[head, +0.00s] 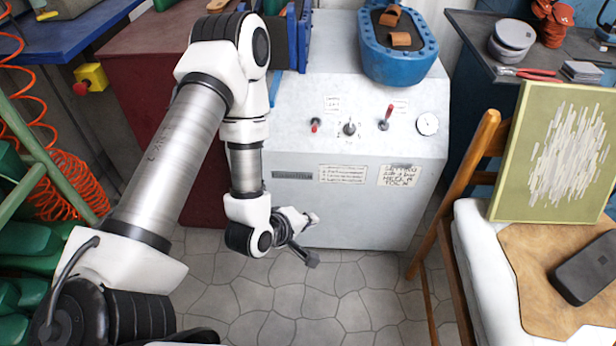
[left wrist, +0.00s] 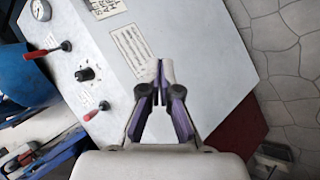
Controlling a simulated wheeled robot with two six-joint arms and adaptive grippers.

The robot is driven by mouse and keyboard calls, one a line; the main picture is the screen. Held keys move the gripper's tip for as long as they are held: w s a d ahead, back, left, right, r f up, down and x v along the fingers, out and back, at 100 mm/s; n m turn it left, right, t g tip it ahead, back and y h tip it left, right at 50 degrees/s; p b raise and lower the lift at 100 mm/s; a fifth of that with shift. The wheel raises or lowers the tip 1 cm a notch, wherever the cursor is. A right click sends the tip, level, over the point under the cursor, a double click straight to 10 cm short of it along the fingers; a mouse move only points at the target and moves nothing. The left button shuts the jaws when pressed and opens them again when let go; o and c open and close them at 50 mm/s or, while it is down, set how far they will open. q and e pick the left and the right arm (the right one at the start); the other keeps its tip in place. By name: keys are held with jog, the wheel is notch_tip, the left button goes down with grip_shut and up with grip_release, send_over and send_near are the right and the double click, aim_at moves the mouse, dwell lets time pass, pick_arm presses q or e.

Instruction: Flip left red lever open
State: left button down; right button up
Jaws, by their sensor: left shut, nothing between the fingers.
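The left red lever (head: 315,125) is on the top of the white machine, left of a black knob (head: 349,129); its red handle looks short and low from the head. In the left wrist view the lever (left wrist: 92,115) is at the lower left, its red handle pointing left. My left gripper (left wrist: 161,70) is shut and empty, its fingertips together over the machine's face and apart from the lever. In the head view the gripper (head: 300,238) hangs in front of the machine, below the lever. My right gripper is not in view.
A second red lever (head: 386,118) stands tilted up to the right of the knob, beside a round gauge (head: 428,124). A blue press tray (head: 399,62) stands behind. A wooden chair (head: 478,165) is at the right. The floor (head: 340,290) before the machine is clear.

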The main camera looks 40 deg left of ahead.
pick_arm(q)
jog(key=w+a+f+n+t+y+b, duration=0.1)
jog(key=w+a+f+n+t+b, duration=0.3)
jog(key=n+b, duration=0.45)
jog(key=n+t+y+b, duration=0.4)
jog(key=n+t+b, duration=0.3)
jog(key=n+b, duration=0.3)
send_near(315, 127)
jog(key=w+a+f, duration=0.3)
jog(key=w+f, duration=0.1)
jog(key=w, duration=0.1)
jog(key=shift+n, duration=0.25)
jog(key=r, duration=0.1)
jog(key=w+r, duration=0.2)
jog(key=shift+d+r+b, duration=0.25)
jog(key=shift+d+b, duration=0.05)
jog(key=shift+b, duration=0.05)
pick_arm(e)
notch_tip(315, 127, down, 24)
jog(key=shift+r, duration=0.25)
